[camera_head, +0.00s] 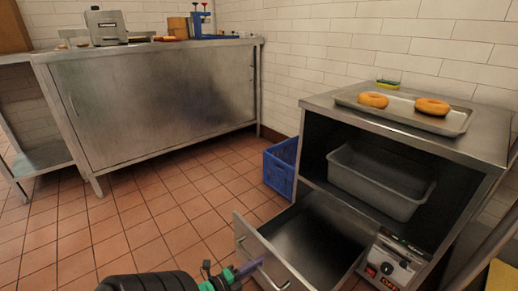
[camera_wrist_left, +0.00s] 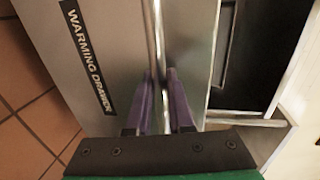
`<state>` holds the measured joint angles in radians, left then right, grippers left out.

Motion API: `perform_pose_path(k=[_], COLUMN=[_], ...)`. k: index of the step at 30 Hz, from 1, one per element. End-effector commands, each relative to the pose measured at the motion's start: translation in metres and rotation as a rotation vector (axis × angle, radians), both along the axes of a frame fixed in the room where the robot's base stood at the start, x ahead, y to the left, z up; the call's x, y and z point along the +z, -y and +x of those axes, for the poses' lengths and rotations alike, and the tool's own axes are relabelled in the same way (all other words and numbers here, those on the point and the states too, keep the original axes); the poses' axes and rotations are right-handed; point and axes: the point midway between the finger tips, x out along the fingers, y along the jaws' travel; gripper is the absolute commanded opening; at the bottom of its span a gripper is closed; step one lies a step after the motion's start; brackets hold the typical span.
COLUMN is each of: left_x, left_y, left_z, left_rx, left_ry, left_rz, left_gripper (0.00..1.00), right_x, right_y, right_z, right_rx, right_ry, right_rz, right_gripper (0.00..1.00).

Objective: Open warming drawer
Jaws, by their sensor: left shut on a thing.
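The warming drawer (camera_head: 311,246) is pulled out of the lower part of the steel cabinet at the right, and its inside looks empty. Its front panel, labelled "WARMING DRAWER" (camera_wrist_left: 88,55), fills the left of the left wrist view. My left gripper (camera_head: 246,270) is at the drawer's front. In the left wrist view its purple fingers (camera_wrist_left: 160,103) are shut on the drawer's bar handle (camera_wrist_left: 153,38), one on each side. My right gripper is not in view.
A tray (camera_head: 459,121) with two bagels (camera_head: 373,99) (camera_head: 432,106) lies on the cabinet. A blue crate (camera_head: 281,167) stands behind the drawer. The tiled floor at left is clear.

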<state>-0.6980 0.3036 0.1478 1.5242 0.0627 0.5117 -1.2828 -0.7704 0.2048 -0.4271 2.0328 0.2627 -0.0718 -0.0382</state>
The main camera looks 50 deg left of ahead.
Motion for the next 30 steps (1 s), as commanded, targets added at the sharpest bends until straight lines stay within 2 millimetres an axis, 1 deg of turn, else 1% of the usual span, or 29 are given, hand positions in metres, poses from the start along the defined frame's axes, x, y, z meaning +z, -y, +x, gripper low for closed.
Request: perform_pose_path(k=[7, 20, 21, 23, 30], left_x=[-0.0010, -0.0013, -0.0013, -0.0012, -0.0005], left_y=[0.0007, 0.0007, 0.0007, 0.0007, 0.0003], left_z=[-0.0068, -0.0078, -0.0077, -0.0077, -0.0074], left_rx=[0.000, 0.000, 0.000, 0.000, 0.000], left_ry=[-0.003, -0.003, -0.003, -0.003, -0.001], left_rz=[-0.002, -0.001, -0.001, -0.001, 0.000], left_gripper=[0.00, 0.00, 0.27, 0.50, 0.50], right_x=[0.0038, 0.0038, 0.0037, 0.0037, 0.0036], right_y=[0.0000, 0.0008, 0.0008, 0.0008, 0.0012], right_z=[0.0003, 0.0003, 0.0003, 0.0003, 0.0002], right_rx=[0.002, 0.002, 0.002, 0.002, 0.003], right_ry=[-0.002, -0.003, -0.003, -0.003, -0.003], right_rz=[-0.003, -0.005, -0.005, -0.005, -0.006], right_gripper=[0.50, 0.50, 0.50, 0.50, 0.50])
